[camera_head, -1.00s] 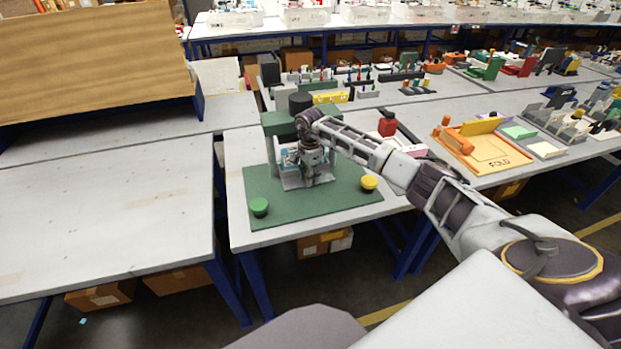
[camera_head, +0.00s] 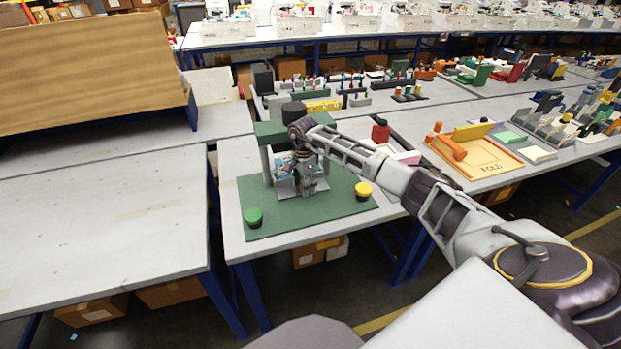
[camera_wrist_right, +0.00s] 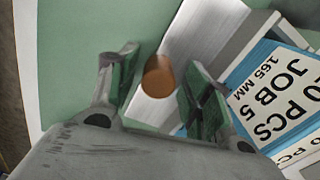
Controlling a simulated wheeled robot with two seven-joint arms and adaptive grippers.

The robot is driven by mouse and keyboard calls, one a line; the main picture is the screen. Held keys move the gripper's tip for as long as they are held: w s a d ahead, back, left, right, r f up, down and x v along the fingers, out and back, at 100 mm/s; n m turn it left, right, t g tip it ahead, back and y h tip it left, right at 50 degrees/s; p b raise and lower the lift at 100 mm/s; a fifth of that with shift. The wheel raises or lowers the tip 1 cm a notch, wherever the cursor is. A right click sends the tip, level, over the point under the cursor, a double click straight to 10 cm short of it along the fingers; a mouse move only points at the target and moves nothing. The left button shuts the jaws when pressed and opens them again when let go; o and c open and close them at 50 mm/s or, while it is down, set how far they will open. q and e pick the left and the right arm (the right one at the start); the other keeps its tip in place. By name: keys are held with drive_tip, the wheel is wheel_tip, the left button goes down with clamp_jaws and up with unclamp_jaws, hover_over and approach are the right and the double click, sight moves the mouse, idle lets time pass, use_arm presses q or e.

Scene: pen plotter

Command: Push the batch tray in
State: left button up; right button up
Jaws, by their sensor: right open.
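The batch tray (camera_head: 286,189) is a silver-grey metal piece at the front of a green press-like machine (camera_head: 270,130) on a green base plate (camera_head: 262,198). In the right wrist view the tray (camera_wrist_right: 197,40) has a round orange-brown knob (camera_wrist_right: 158,77) on its near part. A blue-and-white card (camera_wrist_right: 275,95) reading "PCS JOB 5 165 MM" lies beside it. My right gripper (camera_head: 307,190) is low at the tray's front. Its open fingers (camera_wrist_right: 160,88) stand on either side of the knob; contact is not clear. My left gripper is not in view.
A green button (camera_head: 253,217) stands at the plate's front left and a yellow button (camera_head: 363,190) at its right. A red object (camera_head: 380,130) is behind my right arm. The table at left (camera_head: 100,220) is bare.

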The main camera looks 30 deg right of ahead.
drive_tip(key=shift+s+a+p, duration=0.2)
drive_tip(key=shift+s+p, duration=0.45)
drive_tip(key=shift+s, duration=0.05)
drive_tip(key=shift+s+a+p, duration=0.15)
drive_tip(key=shift+s+p, duration=0.45)
drive_tip(key=shift+s, duration=0.1)
drive_tip(key=shift+s+a+r+p, duration=0.1)
drive_tip(key=shift+s+a+p, duration=0.2)
drive_tip(key=shift+s+p, duration=0.95)
drive_tip(key=shift+s+a+f+p, duration=0.1)
drive_tip(key=shift+s+a+p, duration=0.2)
drive_tip(key=shift+s+p, duration=0.9)
drive_tip(key=shift+s+a+r+p, duration=0.1)
drive_tip(key=shift+s+a+p, duration=0.2)
drive_tip(key=shift+s+p, duration=0.9)
wheel_tip(320, 180, up, 14)
drive_tip(key=m+b, duration=0.2)
drive_tip(key=m, duration=0.1)
drive_tip(key=shift+s+d+f+m, duration=0.2)
drive_tip(key=shift+s+m, duration=0.15)
drive_tip(key=shift+m, duration=0.05)
drive_tip(key=shift+a, duration=0.15)
drive_tip(key=shift+r, duration=0.1)
